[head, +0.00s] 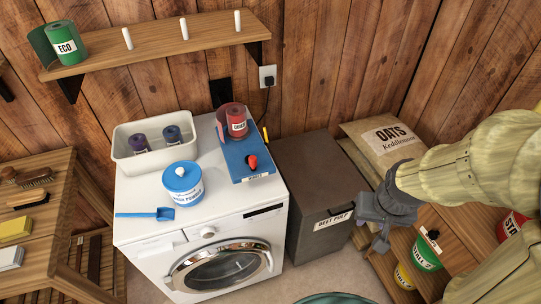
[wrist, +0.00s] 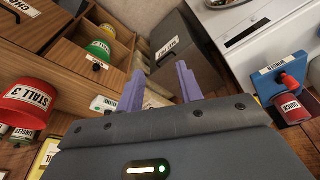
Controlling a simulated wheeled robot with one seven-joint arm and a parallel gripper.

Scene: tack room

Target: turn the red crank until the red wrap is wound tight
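The blue winder (head: 238,158) sits on top of the white washing machine (head: 215,222), with the red crank (head: 252,162) on its front part. The red wrap (head: 237,121) stands as a labelled roll at its back, with a loose flap at its left. In the wrist view the winder (wrist: 268,88), crank (wrist: 290,80) and red wrap (wrist: 292,112) show at the right edge. My gripper (head: 379,240) is right of the machine, well apart from the crank. In the wrist view its two purple fingers (wrist: 160,90) are spread with nothing between them.
A white tub (head: 128,165) with two dark wraps, a blue-lidded tub (head: 183,187) and a blue scoop (head: 148,214) share the machine top. A grey bin (head: 318,185) stands between machine and gripper. An oats sack (head: 385,140) and shelves with pots lie at the right.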

